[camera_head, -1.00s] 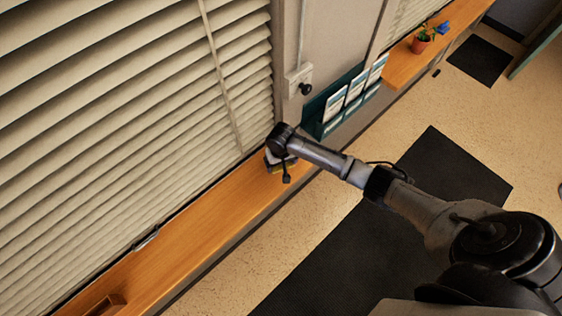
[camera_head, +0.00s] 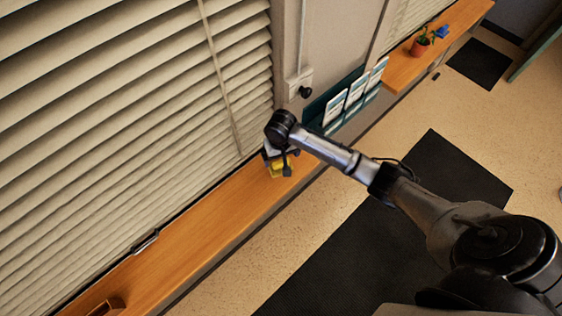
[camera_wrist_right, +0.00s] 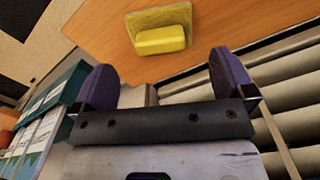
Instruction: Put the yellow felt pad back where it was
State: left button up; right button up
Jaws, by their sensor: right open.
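The yellow felt pad (camera_wrist_right: 160,38) lies on the wooden sill in the right wrist view, as a raised yellow block on a flatter, duller yellow base. In the head view its yellow (camera_head: 280,170) shows below my right wrist, partly covered by the gripper. My right gripper (camera_wrist_right: 165,62) is open, with its two dark fingers wide apart and nothing between them. The pad is beyond the fingertips, roughly centred between them and apart from them. My left gripper is in neither view.
The wooden sill (camera_head: 205,232) runs along the window blinds (camera_head: 120,120) and is mostly bare. A small wooden tray (camera_head: 108,306) sits at its near end. A teal leaflet rack (camera_head: 327,104) hangs close to my right wrist. A potted plant (camera_head: 421,45) stands farther off.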

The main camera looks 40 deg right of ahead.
aim_at(281, 163)
jog(key=shift+r, duration=2.35)
jog(key=s+a+f+n+t, duration=0.1)
jog(key=s+a+f+n, duration=0.15)
jog(key=s, duration=0.45)
jog(key=s+a+f+n+t+y, duration=0.1)
jog(key=s+a, duration=0.3)
jog(key=s, duration=0.3)
jog(key=s+a+f+n+t, duration=0.1)
jog(key=s+a+n, duration=0.1)
jog(key=s+a, duration=0.3)
jog(key=s+d+r, duration=0.2)
jog(key=s+r, duration=0.1)
jog(key=s, duration=0.5)
jog(key=shift+s+d+n+t+h, duration=0.2)
jog(key=shift+s+n+t+h, duration=0.1)
jog(key=shift+s+n+h, duration=0.15)
notch_tip(281, 163, up, 3)
jog(key=p, duration=0.3)
jog(key=shift+r, duration=0.2)
